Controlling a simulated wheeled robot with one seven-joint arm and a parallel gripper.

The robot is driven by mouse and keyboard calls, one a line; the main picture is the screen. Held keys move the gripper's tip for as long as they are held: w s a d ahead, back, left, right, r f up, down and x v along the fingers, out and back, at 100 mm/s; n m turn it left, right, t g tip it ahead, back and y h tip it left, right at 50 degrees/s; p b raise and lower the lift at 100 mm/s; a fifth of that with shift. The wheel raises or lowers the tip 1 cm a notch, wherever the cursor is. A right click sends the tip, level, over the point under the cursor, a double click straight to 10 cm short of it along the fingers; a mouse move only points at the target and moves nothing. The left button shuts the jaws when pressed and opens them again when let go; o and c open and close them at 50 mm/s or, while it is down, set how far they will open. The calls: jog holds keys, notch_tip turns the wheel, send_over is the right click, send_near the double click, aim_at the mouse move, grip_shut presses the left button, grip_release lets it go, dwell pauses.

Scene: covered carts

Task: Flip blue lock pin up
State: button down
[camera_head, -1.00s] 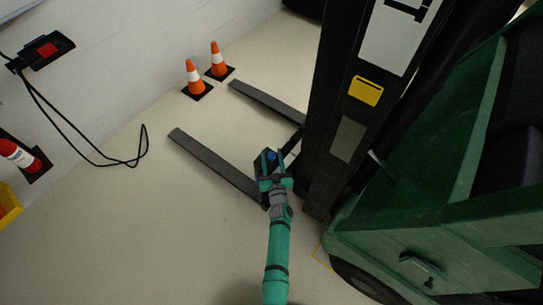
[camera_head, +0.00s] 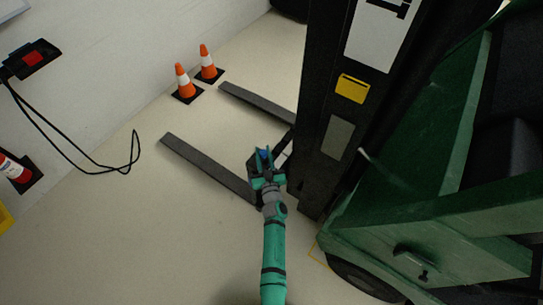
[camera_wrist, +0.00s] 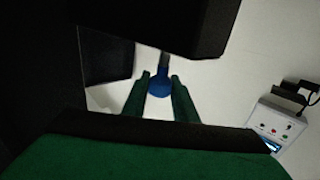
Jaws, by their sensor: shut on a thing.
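The blue lock pin (camera_head: 264,154) is at the heel of the forklift's near fork, beside the dark mast. In the wrist view its round blue head (camera_wrist: 159,88) sits between my green fingers, with a grey shaft running up to a dark block (camera_wrist: 175,25). My gripper (camera_head: 263,157) is shut on the pin; it also shows in the wrist view (camera_wrist: 160,95). The fingers partly hide the pin in the head view, and its exact angle is hard to tell there.
The near fork (camera_head: 208,165) and far fork (camera_head: 255,101) lie low over the floor. The mast (camera_head: 315,130) and green forklift body (camera_head: 440,245) stand to the right. Two orange cones (camera_head: 184,80) (camera_head: 207,62) stand beyond the forks.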

jog(key=shift+r, duration=0.35)
jog(key=c, duration=1.4)
grip_release()
jog(key=shift+c, duration=0.2)
jog(key=shift+s, duration=0.15)
jog(key=shift+s+d+f, duration=0.1)
jog(key=shift+s, duration=0.15)
jog(key=v, duration=1)
